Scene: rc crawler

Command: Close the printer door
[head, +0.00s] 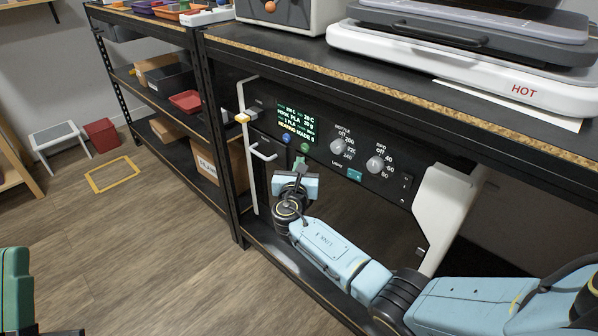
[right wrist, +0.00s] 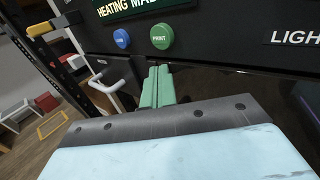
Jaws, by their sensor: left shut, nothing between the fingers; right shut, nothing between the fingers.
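The printer stands on the shelf under the worktop, with a black control panel (head: 330,140) and white side frames. A white bar handle (head: 262,151) is at its left, on a dark narrow part below the screen; it also shows in the right wrist view (right wrist: 108,80). I cannot tell how far the door stands open. My right gripper (head: 300,163) is shut and empty, its green fingers just below the green PRINT button (head: 305,148), right of the handle. In the right wrist view the fingers (right wrist: 157,72) point up toward that button. My left gripper (head: 16,275) is shut and empty at the lower left, far from the printer.
The panel has a lit screen (head: 296,120), a blue button (head: 286,138), knobs and a teal light switch (head: 354,175). A yellow-tipped piece (head: 242,118) sticks out at the left. A black shelf post (head: 222,150) stands left of the printer. Floor at the left is open.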

